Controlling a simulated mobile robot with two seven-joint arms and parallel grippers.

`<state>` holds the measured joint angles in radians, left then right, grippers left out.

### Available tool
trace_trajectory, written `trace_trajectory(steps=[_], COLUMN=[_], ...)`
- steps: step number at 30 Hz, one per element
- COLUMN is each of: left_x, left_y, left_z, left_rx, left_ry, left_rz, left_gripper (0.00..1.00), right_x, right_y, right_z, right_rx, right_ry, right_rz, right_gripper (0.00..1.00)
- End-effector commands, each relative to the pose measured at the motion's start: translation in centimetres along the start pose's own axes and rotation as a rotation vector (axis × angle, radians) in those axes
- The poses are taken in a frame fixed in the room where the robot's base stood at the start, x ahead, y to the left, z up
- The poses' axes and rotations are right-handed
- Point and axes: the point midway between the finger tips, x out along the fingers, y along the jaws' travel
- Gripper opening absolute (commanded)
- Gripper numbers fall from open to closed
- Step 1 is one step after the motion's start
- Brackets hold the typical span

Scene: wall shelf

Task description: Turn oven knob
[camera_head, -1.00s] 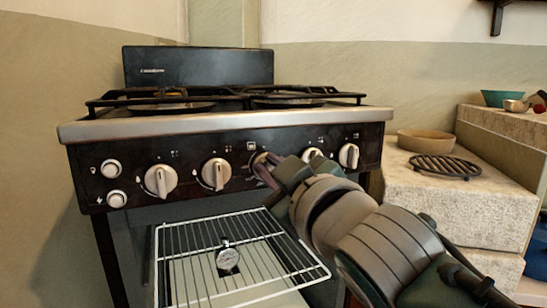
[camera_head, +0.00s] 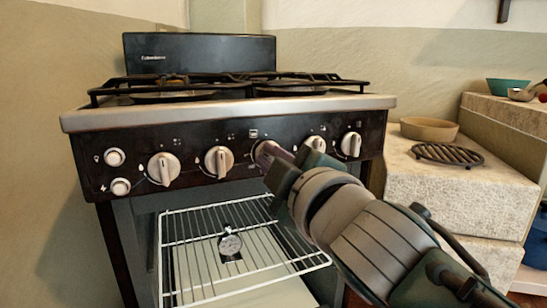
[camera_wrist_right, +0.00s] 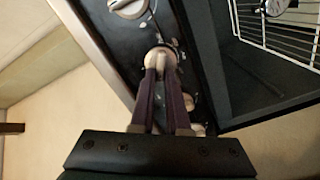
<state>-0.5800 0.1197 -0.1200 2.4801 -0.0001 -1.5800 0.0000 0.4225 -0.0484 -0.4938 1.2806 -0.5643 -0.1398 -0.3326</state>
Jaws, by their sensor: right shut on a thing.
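The stove's black front panel (camera_head: 236,150) carries a row of white knobs. My right gripper (camera_head: 268,155) reaches in from the lower right to the middle knob, which it mostly hides in the head view. In the right wrist view the two dark fingers of the gripper (camera_wrist_right: 163,72) are closed on the middle oven knob (camera_wrist_right: 161,57). Other knobs show at left (camera_head: 164,169), left of centre (camera_head: 219,161) and right (camera_head: 351,145). My left gripper is not in view.
A wire rack (camera_head: 240,245) with a round thermometer (camera_head: 230,244) on it sits in the open oven below the panel. Stone blocks (camera_head: 440,185) at right hold a tan bowl (camera_head: 429,129) and a black trivet (camera_head: 447,155). A teal bowl (camera_head: 507,87) is farther right.

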Motion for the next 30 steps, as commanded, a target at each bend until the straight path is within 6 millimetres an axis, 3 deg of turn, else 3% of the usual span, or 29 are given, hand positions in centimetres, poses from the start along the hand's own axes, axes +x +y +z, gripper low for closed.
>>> trace_trajectory(steps=[7, 8, 15, 24, 30], left_x=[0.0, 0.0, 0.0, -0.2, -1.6], left_y=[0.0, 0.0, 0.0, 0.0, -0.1], left_z=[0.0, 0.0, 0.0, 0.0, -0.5], left_rx=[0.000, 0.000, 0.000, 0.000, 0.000], left_ry=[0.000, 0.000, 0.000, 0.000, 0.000], left_rz=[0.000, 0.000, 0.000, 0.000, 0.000], left_gripper=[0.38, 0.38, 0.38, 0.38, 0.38], right_x=[0.0, 0.0, 0.0, -0.2, -2.8], right_y=[-0.1, -0.1, 0.0, 0.0, 0.2], right_z=[0.0, 0.0, 0.0, 0.0, -0.1], right_rx=[0.001, 0.001, 0.001, 0.002, 0.002], right_ry=[-0.001, -0.001, -0.001, -0.001, -0.002], right_rz=[-0.001, -0.001, -0.001, -0.001, -0.003], right_gripper=[0.00, 0.16, 0.43, 0.44, 0.44])
